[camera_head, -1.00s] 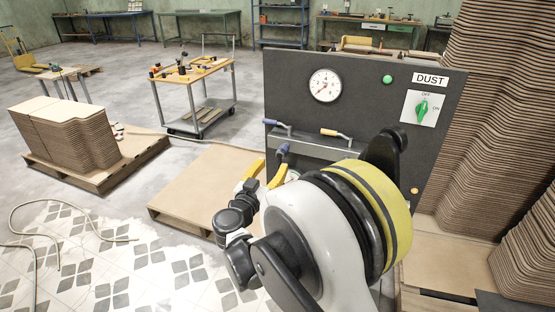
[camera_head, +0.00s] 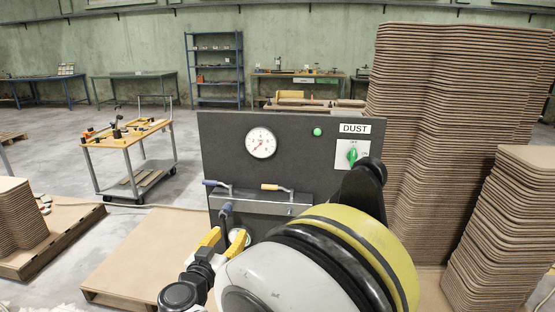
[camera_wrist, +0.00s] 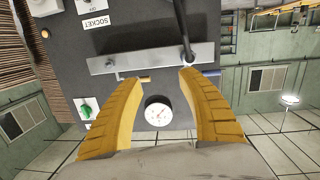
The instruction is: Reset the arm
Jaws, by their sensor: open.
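My gripper (camera_head: 222,242) is in front of the lower left part of the dark panel in the head view, its yellow fingers apart. In the wrist view my gripper (camera_wrist: 160,85) also shows open, with nothing between its fingers but the panel behind. The dark panel (camera_head: 290,150) carries a round gauge (camera_head: 261,143), a green button (camera_head: 318,132), a DUST switch with a green knob (camera_head: 352,153) and a grey rail (camera_head: 260,203) with lever clamps. My arm hides the panel's lower right. The wrist view shows the gauge (camera_wrist: 158,111) and a SOCKET label (camera_wrist: 95,21), turned over.
Tall stacks of curved boards (camera_head: 440,120) stand right of the panel, with a shorter stack (camera_head: 505,225) in front. A bare pallet (camera_head: 140,260) lies to the left. A tool cart (camera_head: 130,160) stands behind it, with open floor around.

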